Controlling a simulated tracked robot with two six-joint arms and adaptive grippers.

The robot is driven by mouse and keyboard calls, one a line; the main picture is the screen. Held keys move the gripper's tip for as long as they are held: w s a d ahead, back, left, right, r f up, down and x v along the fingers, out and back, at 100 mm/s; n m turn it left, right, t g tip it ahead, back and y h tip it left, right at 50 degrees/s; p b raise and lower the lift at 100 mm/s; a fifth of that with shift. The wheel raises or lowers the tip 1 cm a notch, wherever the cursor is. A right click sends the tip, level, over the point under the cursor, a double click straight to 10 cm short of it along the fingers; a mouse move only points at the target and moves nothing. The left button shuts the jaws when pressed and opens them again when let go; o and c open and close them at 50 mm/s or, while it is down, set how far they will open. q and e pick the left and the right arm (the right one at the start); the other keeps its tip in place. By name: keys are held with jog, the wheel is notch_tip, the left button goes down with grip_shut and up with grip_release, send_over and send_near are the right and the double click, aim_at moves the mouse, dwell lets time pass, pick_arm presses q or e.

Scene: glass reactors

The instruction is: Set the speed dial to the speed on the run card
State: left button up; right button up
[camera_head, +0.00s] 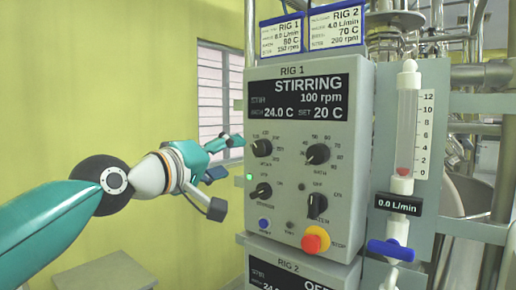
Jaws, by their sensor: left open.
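The RIG 1 control panel (345,225) faces me. Its display (298,97) reads STIRRING, 100 rpm, 24.0 C and set 20 C. The upper left knob (260,148), with small numbers around it, looks like the speed dial; its label is too small to read surely. The run card for RIG 1 (281,34) hangs above the panel and seems to read 150 rpm, though the print is small. My left gripper (226,157) is open and empty, just left of the panel near the upper left knob, apparently not touching it. My right gripper is not in view.
Another knob (317,154) sits right of the upper left one, with two more below. A red and yellow stop button (315,240) is at the bottom. A flow meter (405,120) with a blue valve handle (391,250) stands right. The RIG 2 card (336,27) hangs alongside.

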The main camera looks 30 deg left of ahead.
aim_at(259, 151)
pick_arm(q)
jog(key=w+p, duration=0.2)
jog(key=w, duration=0.9)
jog(key=shift+f, duration=0.1)
jog(key=c, duration=1.1)
